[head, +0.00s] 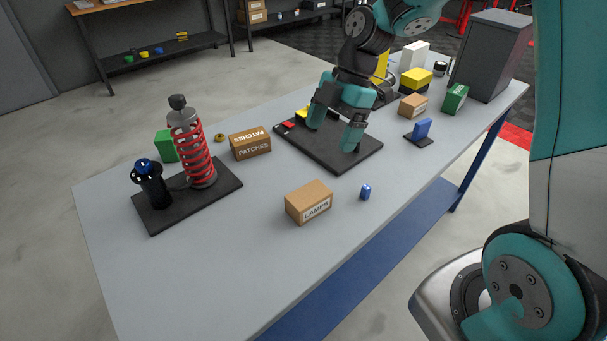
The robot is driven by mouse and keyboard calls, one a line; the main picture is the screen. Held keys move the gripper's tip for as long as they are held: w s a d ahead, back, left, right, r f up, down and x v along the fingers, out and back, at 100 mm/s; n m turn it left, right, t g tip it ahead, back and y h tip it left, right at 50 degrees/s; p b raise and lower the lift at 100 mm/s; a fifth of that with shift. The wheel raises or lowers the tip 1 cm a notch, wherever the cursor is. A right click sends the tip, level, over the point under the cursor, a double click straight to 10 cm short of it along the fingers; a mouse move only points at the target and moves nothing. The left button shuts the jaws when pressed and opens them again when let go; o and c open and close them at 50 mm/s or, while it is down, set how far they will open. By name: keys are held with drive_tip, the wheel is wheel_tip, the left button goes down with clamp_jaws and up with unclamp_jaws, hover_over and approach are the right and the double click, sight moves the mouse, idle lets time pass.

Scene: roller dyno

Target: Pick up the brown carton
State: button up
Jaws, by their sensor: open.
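Three brown cartons are on the grey table (122,215). The carton marked LAMPS (308,203) sits near the front edge. The carton marked PATCHES (250,144) is farther back, left of the black board (335,155). A smaller brown carton (413,106) stands to the right of the board. My gripper (333,134) points down over the black board, its teal fingers apart with no carton between them. It is between the PATCHES carton and the smaller carton, apart from both. Whether the fingertips touch the board I cannot tell.
A red spring shock (193,150) and a black cylinder (152,186) stand on a dark base at left. A small blue item (365,192) lies beside the LAMPS carton. A green box (455,99) and a grey cabinet (489,58) are at right. The table's front left is clear.

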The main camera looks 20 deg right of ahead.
sight(309, 194)
drive_tip(key=p+x, duration=0.1)
drive_tip(key=x, duration=1)
drive_tip(key=shift+s+a+f, duration=0.1)
drive_tip(key=shift+f, duration=0.25)
drive_tip(key=x, duration=0.2)
drive_tip(key=p+x, duration=0.1)
drive_tip(key=x, duration=0.2)
drive_tip(key=shift+s+r, duration=0.1)
drive_tip(key=shift+s, duration=0.1)
drive_tip(key=shift+a+f, duration=0.1)
drive_tip(key=shift+f, duration=0.15)
drive_tip(key=shift+f, duration=0.1)
drive_tip(key=c, duration=1)
